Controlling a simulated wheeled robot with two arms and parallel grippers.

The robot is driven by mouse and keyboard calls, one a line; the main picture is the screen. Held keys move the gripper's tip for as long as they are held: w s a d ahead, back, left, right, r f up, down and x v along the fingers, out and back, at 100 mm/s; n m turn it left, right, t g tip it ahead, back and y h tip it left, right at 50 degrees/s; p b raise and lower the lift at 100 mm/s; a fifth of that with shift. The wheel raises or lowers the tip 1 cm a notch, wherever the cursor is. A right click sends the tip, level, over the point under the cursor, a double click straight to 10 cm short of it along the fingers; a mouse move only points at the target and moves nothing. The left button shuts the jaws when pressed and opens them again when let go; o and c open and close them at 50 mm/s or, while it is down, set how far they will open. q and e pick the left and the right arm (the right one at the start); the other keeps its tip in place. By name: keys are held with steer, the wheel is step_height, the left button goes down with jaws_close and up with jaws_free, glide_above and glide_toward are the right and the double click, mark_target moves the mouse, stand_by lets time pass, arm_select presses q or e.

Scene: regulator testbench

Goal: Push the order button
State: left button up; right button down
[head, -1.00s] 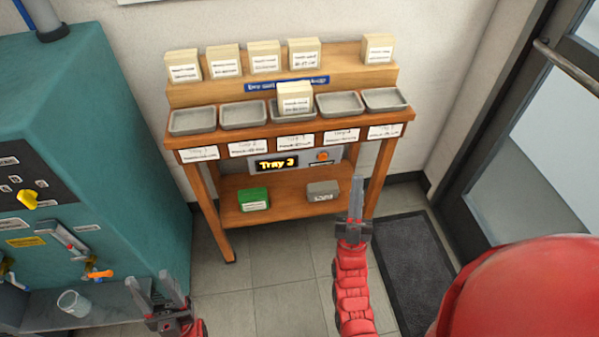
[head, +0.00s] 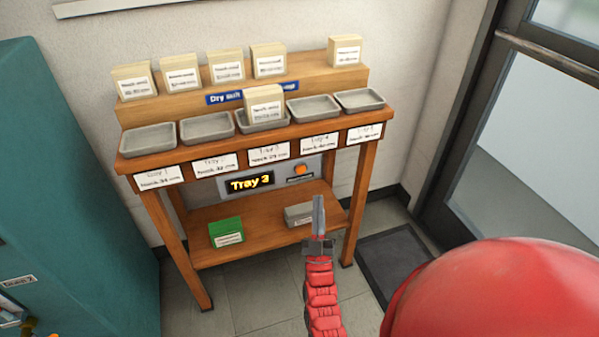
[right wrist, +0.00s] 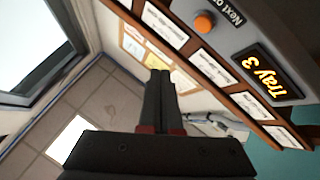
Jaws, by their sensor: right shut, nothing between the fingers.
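The orange order button (head: 302,169) sits on a grey panel under the table's tray row, right of a display (head: 249,183) reading "Tray 3". In the right wrist view the button (right wrist: 204,22) shows at the upper right, beside the display (right wrist: 266,74). My right gripper (head: 318,207) is shut and empty. It points up, in front of the table, below and a little right of the button in the head view, apart from it. Its shut fingers (right wrist: 159,95) also show in the right wrist view. My left gripper is out of view.
The wooden table (head: 265,225) bears several grey trays; a box (head: 264,105) stands in the middle one. More boxes stand on the upper shelf. A green box (head: 226,233) and a grey box (head: 299,214) lie below. A teal cabinet (head: 90,180) is left, a glass door (head: 530,150) right.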

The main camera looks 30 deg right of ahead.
mark_target(301, 169)
steer(key=shift+w, duration=0.2)
steer(key=w+d+b, duration=0.2)
steer(key=w, duration=0.6)
steer(key=shift+b, duration=0.4)
steer(key=shift+w, duration=0.1)
stand_by(1.5)
steer(key=shift+w+d, duration=0.15)
steer(key=shift+w, duration=0.25)
